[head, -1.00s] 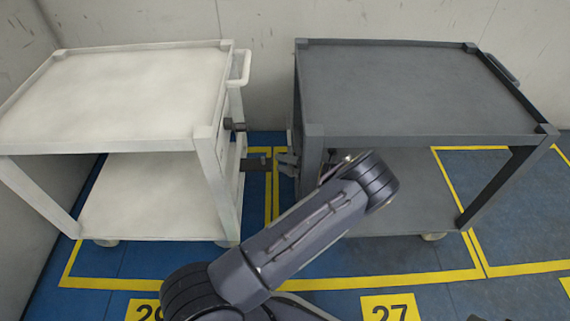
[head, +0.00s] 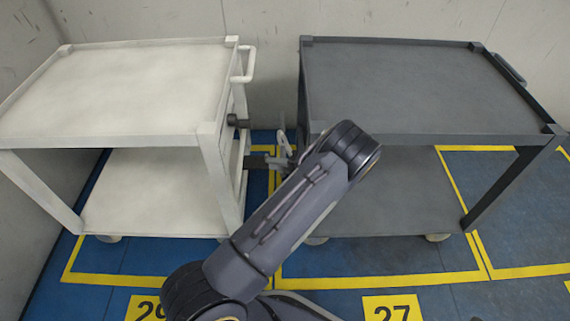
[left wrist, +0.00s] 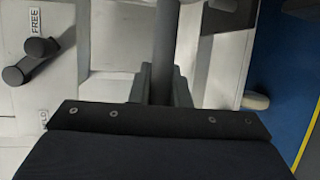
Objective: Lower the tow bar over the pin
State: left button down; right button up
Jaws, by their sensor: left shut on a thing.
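The tow bar (head: 258,162) is a short dark bar that sticks out from the right end of the cream cart (head: 140,90), low in the gap between the two carts. My left gripper (head: 281,160) is at the bar's outer end. In the left wrist view the same gripper (left wrist: 160,88) has its grey fingers closed on both sides of the dark bar (left wrist: 164,45), which runs up out of the picture. I cannot make out the pin in either view. My left arm hides part of the dark grey cart (head: 420,90). My right gripper is not in view.
A dark lever (left wrist: 28,62) sits on the cream cart's end panel, by a "FREE" label and a partly hidden lower label. The cream cart's push handle (head: 247,65) juts into the gap. Yellow-lined blue floor (head: 420,262) is clear in front of the carts.

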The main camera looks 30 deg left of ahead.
pick_arm(q)
jog(key=shift+d+f, duration=0.15)
jog(key=shift+f, duration=0.15)
